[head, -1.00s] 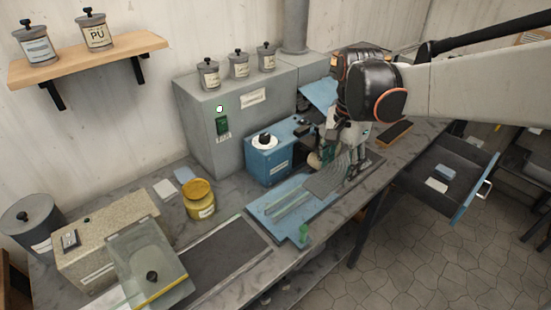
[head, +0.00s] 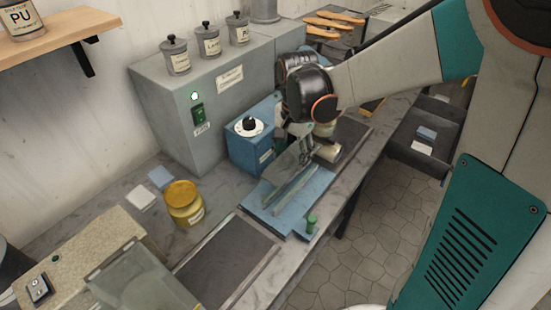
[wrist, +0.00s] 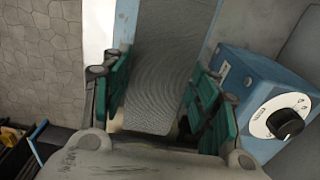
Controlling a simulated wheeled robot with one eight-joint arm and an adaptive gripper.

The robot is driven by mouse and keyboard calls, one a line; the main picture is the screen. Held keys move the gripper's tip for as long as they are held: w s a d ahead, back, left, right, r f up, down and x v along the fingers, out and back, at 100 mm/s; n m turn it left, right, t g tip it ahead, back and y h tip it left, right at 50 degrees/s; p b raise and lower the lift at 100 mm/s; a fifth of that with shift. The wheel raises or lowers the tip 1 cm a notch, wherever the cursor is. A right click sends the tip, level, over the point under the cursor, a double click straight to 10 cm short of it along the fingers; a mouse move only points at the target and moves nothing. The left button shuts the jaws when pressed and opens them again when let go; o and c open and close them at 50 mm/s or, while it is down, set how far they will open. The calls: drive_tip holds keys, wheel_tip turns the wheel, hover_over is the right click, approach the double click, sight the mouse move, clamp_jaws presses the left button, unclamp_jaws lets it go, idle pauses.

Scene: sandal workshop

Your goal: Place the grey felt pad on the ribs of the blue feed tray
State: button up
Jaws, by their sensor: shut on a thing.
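The grey felt pad (wrist: 165,75) is a long ribbed-looking strip between the green fingertips of my gripper (wrist: 158,98) in the wrist view. My gripper is shut on it. In the head view, the pad (head: 286,166) hangs from my gripper (head: 304,150) and looks tilted over the far part of the blue feed tray (head: 262,212). The tray lies on the bench, with raised lengthwise ribs (head: 292,196) showing nearer the front. The pad and gripper hide the tray's far part. I cannot tell whether the pad touches the ribs.
A blue box with a black knob (head: 250,148) stands close behind the tray. A green knob (head: 311,224) stands at the tray's near corner. A yellow tin (head: 184,204) and a dark mat (head: 226,262) are to the left. An open drawer (head: 410,150) is at the right.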

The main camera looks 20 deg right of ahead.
wheel_tip(320, 180, down, 9)
drive_tip(key=shift+s+f+b, duration=0.1)
drive_tip(key=shift+b, duration=1)
drive_tip(key=shift+f, duration=0.15)
drive_tip(key=o, duration=1)
drive_tip(key=shift+c, duration=0.2)
